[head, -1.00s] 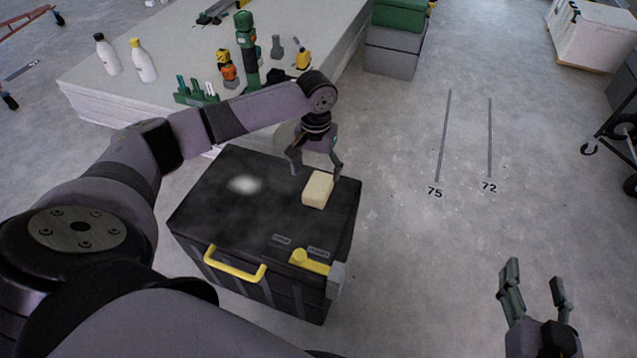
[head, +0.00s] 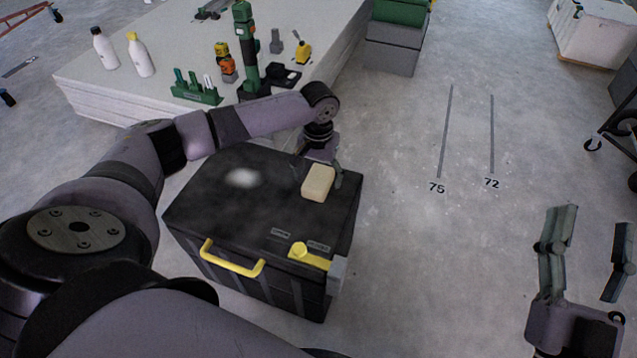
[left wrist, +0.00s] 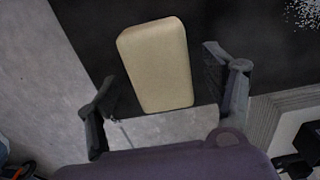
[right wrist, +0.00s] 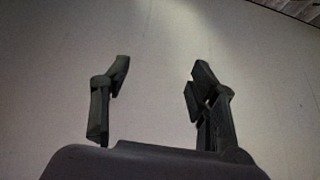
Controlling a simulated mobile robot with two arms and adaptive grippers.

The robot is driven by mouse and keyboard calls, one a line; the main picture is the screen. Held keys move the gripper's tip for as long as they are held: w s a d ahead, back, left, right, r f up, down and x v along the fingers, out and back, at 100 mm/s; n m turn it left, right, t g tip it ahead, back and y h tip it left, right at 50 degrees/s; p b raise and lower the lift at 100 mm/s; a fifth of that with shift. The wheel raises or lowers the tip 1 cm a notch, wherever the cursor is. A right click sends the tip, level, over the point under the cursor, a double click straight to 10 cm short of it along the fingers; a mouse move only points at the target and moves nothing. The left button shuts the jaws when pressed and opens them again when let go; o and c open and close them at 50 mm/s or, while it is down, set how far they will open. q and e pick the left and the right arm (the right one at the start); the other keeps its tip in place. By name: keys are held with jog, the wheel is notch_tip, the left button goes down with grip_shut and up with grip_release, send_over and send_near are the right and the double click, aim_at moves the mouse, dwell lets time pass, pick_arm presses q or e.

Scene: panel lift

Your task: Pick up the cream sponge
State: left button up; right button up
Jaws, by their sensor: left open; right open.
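The cream sponge (head: 318,184) is a pale block on the black lid of a dark box (head: 215,210), near the lid's right edge. In the left wrist view the sponge (left wrist: 157,65) sits ahead of and between the two open fingers. My left gripper (head: 319,172) is at the far side of the sponge, fingers open, partly hidden behind it. The left wrist view shows the left gripper (left wrist: 165,95) with a gap on each side of the sponge. My right gripper (head: 590,248) is open and empty over the floor at the lower right; it also shows in the right wrist view (right wrist: 158,72).
The box has a yellow handle (head: 232,262) and a yellow latch (head: 308,255) at its front. Behind it a pale slab (head: 100,90) carries white bottles (head: 140,55), a green rack (head: 196,92) and tools. Grey bins (head: 392,50) stand farther back.

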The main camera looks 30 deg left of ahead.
pick_arm(q)
jog(key=shift+f, duration=0.55)
pick_arm(e)
jog(key=shift+s+r+t, duration=0.65)
jog(key=shift+r+t, duration=0.15)
jog(key=shift+r, duration=0.2)
pick_arm(q)
jog(key=c, duration=1.1)
jog(key=shift+r, duration=0.2)
jog(key=shift+c, duration=0.3)
pick_arm(e)
jog(key=shift+w+f, duration=0.1)
